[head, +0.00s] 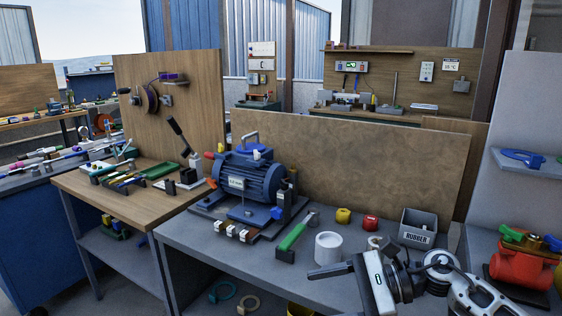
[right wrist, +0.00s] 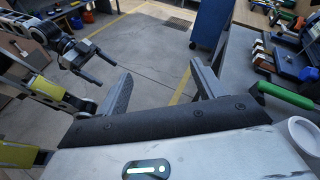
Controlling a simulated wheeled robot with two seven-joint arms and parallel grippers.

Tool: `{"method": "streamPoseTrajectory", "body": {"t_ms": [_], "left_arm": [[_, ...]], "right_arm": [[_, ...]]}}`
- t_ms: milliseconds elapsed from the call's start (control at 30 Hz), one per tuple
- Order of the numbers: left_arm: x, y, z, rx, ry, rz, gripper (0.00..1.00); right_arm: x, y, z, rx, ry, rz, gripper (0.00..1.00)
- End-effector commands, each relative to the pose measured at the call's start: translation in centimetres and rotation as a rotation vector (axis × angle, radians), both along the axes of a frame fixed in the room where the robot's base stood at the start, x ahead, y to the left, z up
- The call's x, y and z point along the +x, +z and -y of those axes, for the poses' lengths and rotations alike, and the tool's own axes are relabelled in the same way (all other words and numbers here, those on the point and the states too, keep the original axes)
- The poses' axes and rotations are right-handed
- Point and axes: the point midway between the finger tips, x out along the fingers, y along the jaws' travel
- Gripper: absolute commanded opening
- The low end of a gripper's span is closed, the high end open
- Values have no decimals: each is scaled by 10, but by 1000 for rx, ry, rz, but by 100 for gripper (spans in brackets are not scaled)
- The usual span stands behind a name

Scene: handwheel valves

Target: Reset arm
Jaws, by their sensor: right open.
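My right gripper (head: 328,271) reaches in from the lower right of the head view, over the front of the grey bench. In the right wrist view its two fingers (right wrist: 162,82) stand wide apart with only floor between them. It holds nothing. My left gripper (right wrist: 98,67) shows at the upper left of the right wrist view, its two dark fingers apart and empty above the floor. It is not in the head view. A red valve (head: 519,268) with a green handle (head: 512,234) stands at the bench's right end, right of my right arm.
A blue motor (head: 250,178), a green-handled tool (head: 295,232), a white cup (head: 328,248) and a grey "RUBBER" bin (head: 418,228) stand on the grey bench (head: 215,258). Yellow (head: 343,216) and red (head: 370,222) items lie behind the cup. The floor (right wrist: 150,45) beside the bench is open.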

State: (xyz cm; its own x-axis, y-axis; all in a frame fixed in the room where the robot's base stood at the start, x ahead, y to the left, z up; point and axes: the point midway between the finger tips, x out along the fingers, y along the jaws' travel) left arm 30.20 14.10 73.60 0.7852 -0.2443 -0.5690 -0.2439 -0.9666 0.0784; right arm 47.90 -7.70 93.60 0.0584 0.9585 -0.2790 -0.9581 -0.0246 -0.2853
Motion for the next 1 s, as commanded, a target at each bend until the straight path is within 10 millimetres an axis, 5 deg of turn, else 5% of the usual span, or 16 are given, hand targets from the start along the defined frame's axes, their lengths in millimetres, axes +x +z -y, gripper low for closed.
{"method": "streamPoseTrajectory", "body": {"t_ms": [100,267,367,533,567,700,800,1000], "left_arm": [[0,0,0,0,0,-1,87],[0,0,0,0,0,-1,87],[0,0,0,0,-1,-1,87],[0,0,0,0,-1,-2,87],[0,0,0,0,-1,-2,87],[0,0,0,0,-1,-2,87],[0,0,0,0,-1,-2,87],[0,0,0,0,-1,-1,87]], "right_arm": [[-20,7,-36,405,-203,-456,68],[-26,-4,-25,930,-470,-1174,68],[-34,-38,1,1263,-623,-1652,68],[-85,-125,44,1842,-849,-2390,68],[-97,-138,49,-1781,808,2292,68],[-147,-180,61,-1557,666,1913,68],[-168,-194,63,-1478,614,1769,68],[-178,-200,64,-1442,591,1707,68]]}}
